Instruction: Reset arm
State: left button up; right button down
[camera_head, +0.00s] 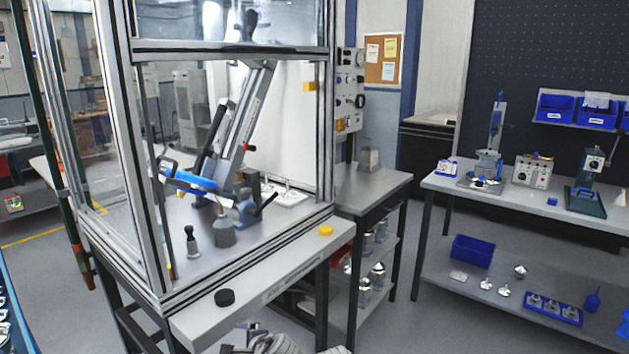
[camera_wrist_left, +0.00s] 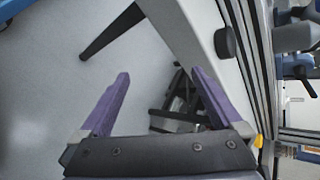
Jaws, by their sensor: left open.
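My left gripper (camera_wrist_left: 160,76) shows in the left wrist view with its two purple fingers spread wide apart. Nothing is between the fingers; grey floor shows behind them. In that view, a black round knob (camera_wrist_left: 225,42) sits on the pale bench edge beyond the fingers. The same black knob (camera_head: 224,298) lies on the bench front in the head view. Grey mechanical parts show at the bottom of the head view, but I cannot tell which arm they belong to. My right gripper is not recognisable in either view.
A framed glass enclosure (camera_head: 150,180) holds a tilted machine with a blue handle (camera_head: 190,180). A yellow knob (camera_head: 326,230) sits on the bench front (camera_head: 270,290). A side table (camera_head: 370,185) and a workbench (camera_head: 440,190) stand right. Open floor (camera_head: 410,320) lies between them.

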pick_arm(q)
jog(key=s+d+f+n+g+h, duration=0.35)
jog(key=s+d+n, duration=0.25)
jog(key=s, duration=0.2)
jog(key=s+d+f+n+g+h, duration=0.3)
jog(key=s+d+f+n+g, duration=0.25)
jog(key=s, duration=0.35)
notch_tip(320, 180, up, 13)
jog(key=t+p, duration=0.1)
jog(key=p, duration=1.1)
jog(key=shift+w+d+m+y, duration=0.15)
jog(key=shift+w+m+y, duration=0.2)
jog(key=shift+w, duration=0.1)
jog(key=shift+f, duration=0.1)
